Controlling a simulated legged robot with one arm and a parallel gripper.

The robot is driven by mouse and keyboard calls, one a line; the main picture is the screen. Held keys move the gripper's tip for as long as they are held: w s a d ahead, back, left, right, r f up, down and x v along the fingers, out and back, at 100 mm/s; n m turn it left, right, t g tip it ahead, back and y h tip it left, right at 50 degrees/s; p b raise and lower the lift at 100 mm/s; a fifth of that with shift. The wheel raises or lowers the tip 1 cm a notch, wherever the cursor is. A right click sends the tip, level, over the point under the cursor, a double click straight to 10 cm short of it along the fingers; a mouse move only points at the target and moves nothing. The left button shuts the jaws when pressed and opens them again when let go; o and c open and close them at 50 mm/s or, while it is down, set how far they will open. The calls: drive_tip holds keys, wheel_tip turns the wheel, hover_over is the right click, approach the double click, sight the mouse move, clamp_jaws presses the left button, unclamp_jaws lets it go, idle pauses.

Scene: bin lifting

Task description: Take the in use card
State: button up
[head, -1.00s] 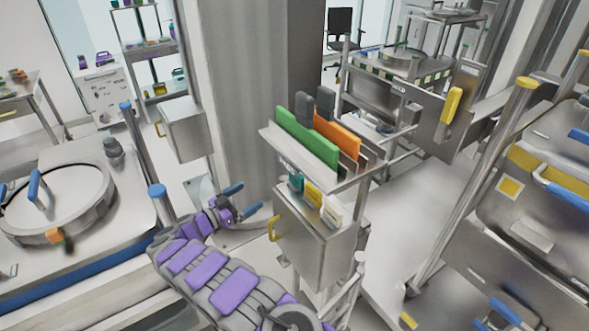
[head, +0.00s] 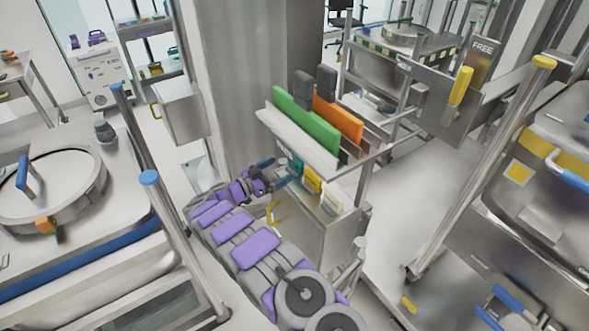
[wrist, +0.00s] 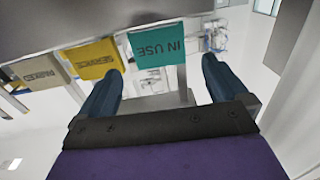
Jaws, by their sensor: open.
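The teal in use card (wrist: 158,47) hangs under a grey edge in the wrist view, its lettering upside down. My gripper (wrist: 162,85) is open, with its blue fingers spread on either side below the card. The card lies between the finger lines, ahead of the tips, and no contact shows. In the head view, the teal card (head: 295,165) is partly hidden at the left end of the card row, and my gripper (head: 270,172) is close to its left.
A yellow card (wrist: 91,59) and a beige card (wrist: 37,72) hang beside the teal one. Above the cards, a rack shelf (head: 300,135) holds a green panel (head: 306,122) and an orange panel (head: 338,121). A steel cabinet (head: 318,238) stands below.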

sight(293, 161)
drive_tip(key=shift+b+x, duration=0.6)
drive_tip(key=shift+x, duration=2.2)
drive_tip(key=shift+a+r, duration=0.1)
drive_tip(key=shift+r, duration=0.05)
drive_tip(key=c, duration=1)
drive_tip(key=shift+r, duration=0.1)
